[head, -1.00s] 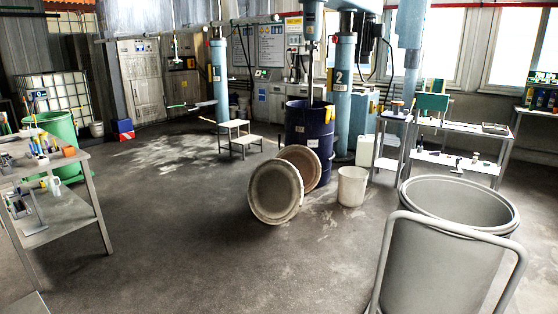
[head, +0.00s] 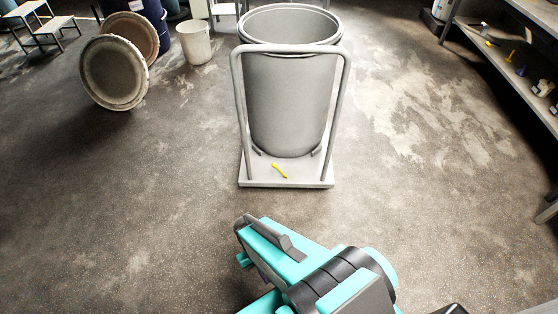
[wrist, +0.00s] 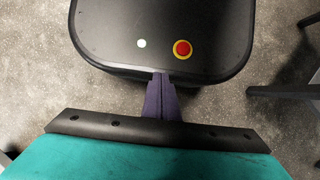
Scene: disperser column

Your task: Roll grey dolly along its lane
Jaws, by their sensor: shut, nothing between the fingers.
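The grey dolly (head: 255,176) stands ahead of me in the middle of the head view, a flat platform with a tall tube handle on its near side. A large open grey drum (head: 290,105) stands upright on it, behind the handle. In the head view my teal arm is folded at the bottom, apart from the dolly. No lane markings can be made out on the floor.
Two round lids (head: 115,72) lean at upper left, near a dark blue drum (head: 140,8). A white bucket (head: 194,42) stands left of the dolly. A shelf unit (head: 480,48) with small items stands at the right. Floor (head: 415,190) is clear on both sides.

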